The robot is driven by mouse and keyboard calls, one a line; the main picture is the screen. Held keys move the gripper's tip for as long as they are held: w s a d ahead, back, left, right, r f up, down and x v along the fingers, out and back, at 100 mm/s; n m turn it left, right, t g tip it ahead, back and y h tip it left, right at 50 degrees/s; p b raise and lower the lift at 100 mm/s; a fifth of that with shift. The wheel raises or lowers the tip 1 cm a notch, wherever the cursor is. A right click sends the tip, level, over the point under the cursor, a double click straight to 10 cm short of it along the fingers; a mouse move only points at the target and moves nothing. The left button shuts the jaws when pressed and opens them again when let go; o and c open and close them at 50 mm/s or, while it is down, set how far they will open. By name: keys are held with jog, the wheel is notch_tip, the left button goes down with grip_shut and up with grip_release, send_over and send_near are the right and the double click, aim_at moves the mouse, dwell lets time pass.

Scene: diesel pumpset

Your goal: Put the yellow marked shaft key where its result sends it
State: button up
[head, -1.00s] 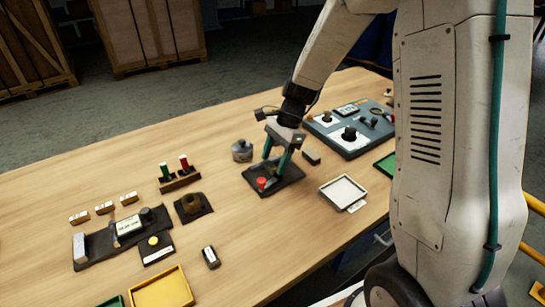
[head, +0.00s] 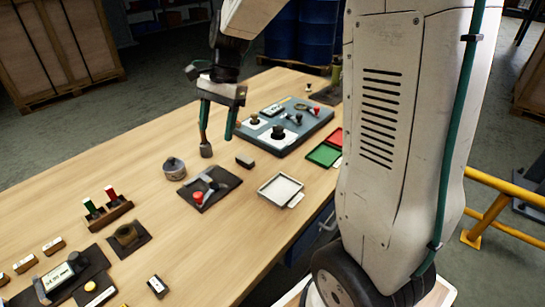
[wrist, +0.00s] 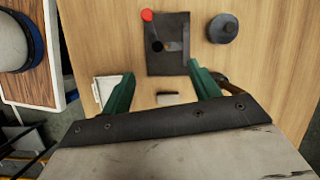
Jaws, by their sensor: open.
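My gripper (head: 217,137) is open and empty above the table; its green fingers also show in the wrist view (wrist: 161,70). Below it lies a dark mat (head: 222,196) with a red knob (head: 198,197) and a dark grey device with a short bar (head: 212,184). The mat also shows in the wrist view (wrist: 167,66). A small dark block (head: 245,161) lies apart from the mat, and shows low between the fingers in the wrist view (wrist: 167,98).
A white tray (head: 263,188), green tray (head: 324,155) and red tray (head: 337,139) lie to the right. A grey panel (head: 287,129) is behind. Several items fill the left front.

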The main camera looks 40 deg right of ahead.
jog(key=s+r+n+t+h, duration=0.1)
jog(key=s+r+n+h, duration=0.1)
jog(key=s+n, duration=0.5)
jog(key=s+r+n+t+h, duration=0.1)
jog(key=s+n, duration=0.5)
jog(key=s, duration=1.2)
jog(key=shift+s+a+r+n+h, duration=0.4)
jog(key=shift+r+h, duration=0.1)
jog(key=shift+r, duration=0.25)
